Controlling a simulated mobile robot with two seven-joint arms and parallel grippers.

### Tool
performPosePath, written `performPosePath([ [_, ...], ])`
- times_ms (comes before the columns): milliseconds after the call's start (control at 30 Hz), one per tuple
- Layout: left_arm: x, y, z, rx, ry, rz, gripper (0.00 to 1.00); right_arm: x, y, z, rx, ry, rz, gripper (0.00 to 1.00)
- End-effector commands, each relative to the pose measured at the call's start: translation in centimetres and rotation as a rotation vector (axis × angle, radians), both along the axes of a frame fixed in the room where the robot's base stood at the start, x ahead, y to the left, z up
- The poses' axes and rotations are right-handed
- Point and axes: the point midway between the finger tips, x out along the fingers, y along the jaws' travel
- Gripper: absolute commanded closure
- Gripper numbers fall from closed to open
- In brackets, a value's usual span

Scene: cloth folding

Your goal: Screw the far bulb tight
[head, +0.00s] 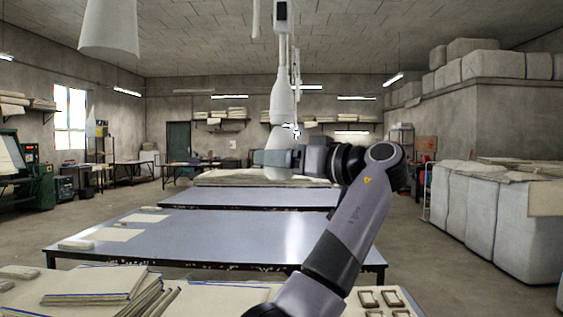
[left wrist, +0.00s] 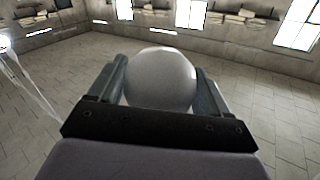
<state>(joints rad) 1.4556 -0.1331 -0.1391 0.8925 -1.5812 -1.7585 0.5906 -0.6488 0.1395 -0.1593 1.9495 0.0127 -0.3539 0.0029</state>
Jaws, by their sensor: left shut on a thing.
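The far lamp (head: 283,100) is a white hanging fitting in the middle of the head view. My left gripper (head: 284,156) is at the bulb, just under the lamp. In the left wrist view, the round whitish bulb (left wrist: 160,80) sits between the two fingers, and the gripper is shut on it. The thread and socket are hidden, so how far the bulb is screwed in cannot be told. My right gripper is in neither view.
Another white hanging lamp (head: 108,28) is at the upper left. Below are long blue-grey tables (head: 215,235) and stacked cloths (head: 95,284) in front. Wrapped bales (head: 490,215) stand along the right. The air around the far lamp looks mostly clear.

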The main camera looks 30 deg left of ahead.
Motion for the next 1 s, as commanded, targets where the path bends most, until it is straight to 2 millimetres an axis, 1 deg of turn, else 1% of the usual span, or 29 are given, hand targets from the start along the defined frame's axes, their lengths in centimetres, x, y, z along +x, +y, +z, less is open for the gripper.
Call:
performPosePath([
  [600,0.53,-0.2,0.3,0.002,0.003,0.157,0.52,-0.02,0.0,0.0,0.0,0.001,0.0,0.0],
  [1000,0.11,-0.08,0.27,0.006,0.001,0.224,0.52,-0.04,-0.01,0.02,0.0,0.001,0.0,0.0],
])
